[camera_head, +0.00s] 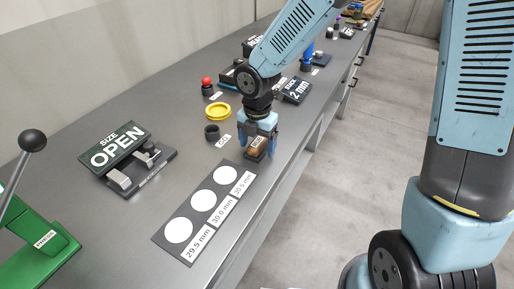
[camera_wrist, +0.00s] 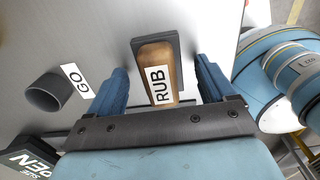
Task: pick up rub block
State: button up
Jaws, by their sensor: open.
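The rub block (camera_head: 257,145) is a small brown wooden block with a dark base and a white RUB label. It lies on the grey bench near its right edge. In the wrist view the rub block (camera_wrist: 155,64) sits between my two blue fingers, with a gap on each side. My gripper (camera_head: 260,139) is open and points down over the block. In the wrist view my gripper (camera_wrist: 161,88) has one finger left and one finger right of the block. In the head view the fingers partly hide the block.
A dark ring (camera_head: 212,132) with a GO label stands left of the block. A size card (camera_head: 208,205) with three white circles lies in front. A yellow dish (camera_head: 218,111) and a red button (camera_head: 207,83) are behind. The OPEN sign (camera_head: 115,147) stands at left.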

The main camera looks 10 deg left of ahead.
jog(key=shift+f, duration=0.4)
jog(key=c, duration=1.2)
